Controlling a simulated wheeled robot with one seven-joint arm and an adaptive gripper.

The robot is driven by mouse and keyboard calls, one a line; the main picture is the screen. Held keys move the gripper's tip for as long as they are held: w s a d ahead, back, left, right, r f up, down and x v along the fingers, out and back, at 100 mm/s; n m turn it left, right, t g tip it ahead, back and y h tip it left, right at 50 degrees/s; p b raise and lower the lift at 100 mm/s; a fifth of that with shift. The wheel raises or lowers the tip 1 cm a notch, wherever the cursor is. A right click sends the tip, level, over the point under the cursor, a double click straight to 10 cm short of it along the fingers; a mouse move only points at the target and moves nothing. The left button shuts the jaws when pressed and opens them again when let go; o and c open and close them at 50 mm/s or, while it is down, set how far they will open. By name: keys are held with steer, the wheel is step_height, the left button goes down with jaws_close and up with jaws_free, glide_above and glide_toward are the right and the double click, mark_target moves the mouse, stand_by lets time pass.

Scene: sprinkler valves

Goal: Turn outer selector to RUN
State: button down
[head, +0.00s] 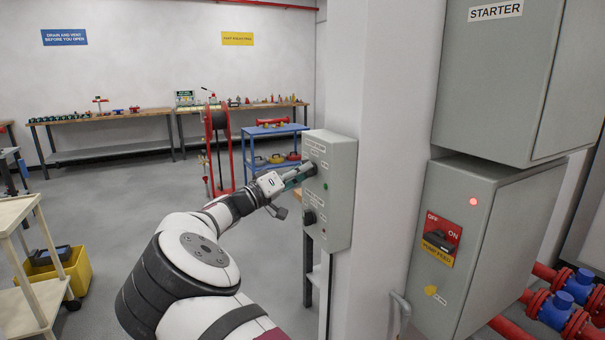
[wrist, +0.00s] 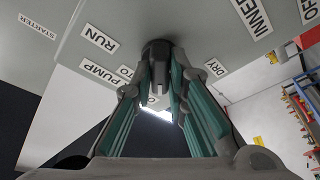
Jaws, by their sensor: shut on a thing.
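A grey control box (head: 343,195) is mounted on the side of the white column. My gripper (head: 302,174) reaches its upper part from the left and is shut on a black selector knob (wrist: 157,52). In the wrist view the fingers (wrist: 160,85) close on both sides of the knob, touching it. A RUN label (wrist: 98,38) lies left of the knob and a DRY label (wrist: 213,66) right of it. The knob's exact pointing direction is partly hidden by the fingers. A second black knob (head: 310,217) is lower on the box, free of my gripper.
Right of the column are a grey STARTER cabinet (head: 530,70) and a lower cabinet with a red-yellow switch (head: 441,238). Red pipes with blue fittings (head: 575,288) are at lower right. A cream cart (head: 22,270) and yellow bin (head: 62,275) stand left. The middle floor is clear.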

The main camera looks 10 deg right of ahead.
steer(key=shift+f, duration=0.1)
stand_by(0.3)
steer(key=shift+m+g+h+b, duration=0.4)
steer(key=shift+m+h+b, duration=0.2)
steer(key=shift+m+b, duration=1)
steer(key=shift+m, duration=0.7)
steer(key=shift+f+m+g+h+b, duration=0.1)
steer(key=shift+m+g+h+b, duration=0.5)
steer(key=shift+m+b, duration=1.5)
steer(key=shift+g+b, duration=0.3)
steer(key=shift+b, duration=0.35)
steer(key=shift+m+g+h+b, duration=0.2)
steer(key=shift+m+g+b, duration=0.5)
steer(key=shift+m+b, duration=1.35)
steer(key=shift+m+g+h+b, duration=0.2)
steer(key=shift+m+g+b, duration=0.85)
steer(key=shift+b, duration=1.65)
steer(key=shift+m+b, duration=0.7)
steer(key=shift+m, duration=0.2)
steer(key=shift+m+g+b, duration=0.25)
steer(key=shift+m+b, duration=0.15)
steer(key=shift+m, duration=0.3)
